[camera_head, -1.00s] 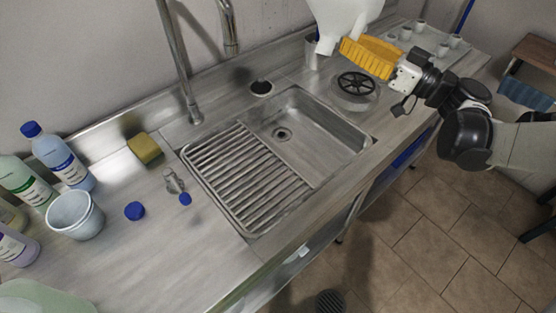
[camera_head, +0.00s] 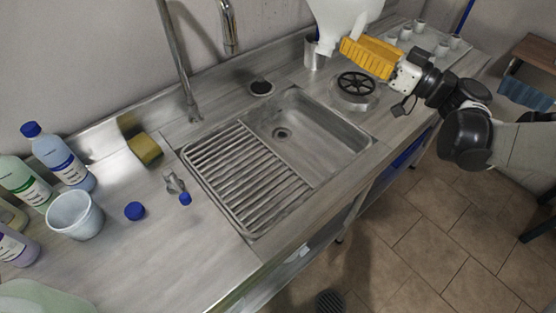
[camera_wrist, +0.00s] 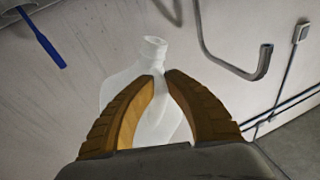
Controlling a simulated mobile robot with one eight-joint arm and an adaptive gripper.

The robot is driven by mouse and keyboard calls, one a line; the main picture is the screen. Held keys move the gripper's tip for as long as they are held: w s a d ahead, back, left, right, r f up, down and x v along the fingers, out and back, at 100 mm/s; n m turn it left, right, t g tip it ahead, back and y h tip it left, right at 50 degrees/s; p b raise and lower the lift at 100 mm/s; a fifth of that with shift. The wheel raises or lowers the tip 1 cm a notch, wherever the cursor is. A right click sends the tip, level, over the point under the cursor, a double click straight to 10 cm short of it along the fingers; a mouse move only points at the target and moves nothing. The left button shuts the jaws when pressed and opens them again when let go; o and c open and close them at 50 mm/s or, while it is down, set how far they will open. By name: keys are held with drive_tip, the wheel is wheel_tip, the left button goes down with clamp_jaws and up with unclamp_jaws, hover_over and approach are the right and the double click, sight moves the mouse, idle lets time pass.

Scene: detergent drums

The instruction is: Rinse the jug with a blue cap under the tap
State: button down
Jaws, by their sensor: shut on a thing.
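My gripper (camera_head: 368,56), with yellow fingers, is shut on a white jug (camera_head: 342,12) above the back right of the sink. The jug is upside down, its narrow neck pointing down; its top is cut off by the frame. In the wrist view the jug (camera_wrist: 150,85) sits between both fingers (camera_wrist: 153,82), and its neck shows no cap. The tap (camera_head: 229,38) hangs to the left of the jug, apart from it; no water is visible. It also shows in the wrist view (camera_wrist: 237,72).
The steel sink (camera_head: 320,140) is empty, with a ribbed drainboard (camera_head: 235,180) on its left. A black-spoked round fixture (camera_head: 356,84) and a steel cup (camera_head: 312,53) stand near the jug. Bottles, a bucket (camera_head: 75,214) and a sponge (camera_head: 145,149) are at left.

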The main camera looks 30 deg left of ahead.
drive_tip(key=m, duration=0.4)
drive_tip(key=shift+m+t+h, duration=0.3)
drive_tip(key=shift+m, duration=0.1)
drive_tip(key=m+p, duration=0.1)
drive_tip(key=m, duration=0.2)
drive_tip(key=shift+m+t, duration=0.3)
drive_tip(key=shift+m, duration=0.1)
drive_tip(key=m+h, duration=0.1)
drive_tip(key=m, duration=0.3)
drive_tip(key=shift+p, duration=0.4)
drive_tip(key=m+p, duration=0.1)
drive_tip(key=m, duration=0.3)
drive_tip(key=shift+r+h, duration=0.1)
drive_tip(key=shift+h, duration=0.2)
drive_tip(key=shift+m, duration=1.2)
drive_tip(key=m+p, duration=0.1)
drive_tip(key=m, duration=0.3)
drive_tip(key=shift+m+g+h, duration=0.4)
drive_tip(key=m+g, duration=0.1)
drive_tip(key=m, duration=0.4)
drive_tip(key=shift+m+p, duration=0.3)
drive_tip(key=shift+p, duration=0.05)
drive_tip(key=shift+d, duration=0.1)
